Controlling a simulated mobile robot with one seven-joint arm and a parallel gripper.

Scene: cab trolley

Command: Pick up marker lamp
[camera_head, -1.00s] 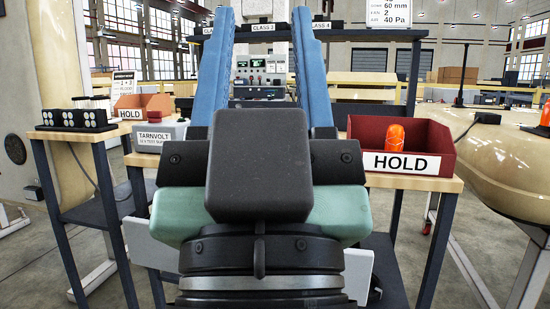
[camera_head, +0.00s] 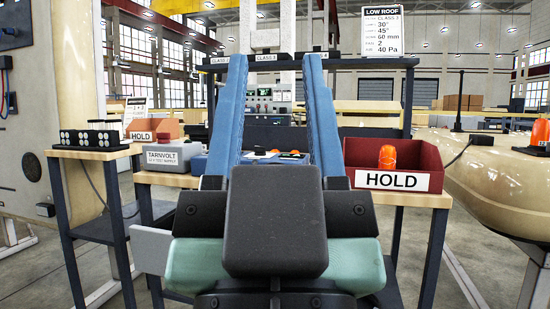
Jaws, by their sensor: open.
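My gripper (camera_head: 272,62) is open and empty. Its two long blue fingers point away from me and rise in the picture, spread apart. An orange marker lamp (camera_head: 388,157) stands in the red HOLD bin (camera_head: 437,160), right of my right finger; the bin's front wall hides its base. Small orange items (camera_head: 290,154) show low between the fingers at a blue tray (camera_head: 199,163) on the bench; I cannot tell if they are lamps. Another orange lamp (camera_head: 540,132) sits on the cream body at the far right. No lamp is between the fingertips.
A grey TARNVOLT supply box (camera_head: 172,157) and an orange HOLD bin (camera_head: 143,135) stand to the left. A dark shelf (camera_head: 360,62) with CLASS labels spans the back. Cream bodies flank the bench (camera_head: 430,199) on both sides.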

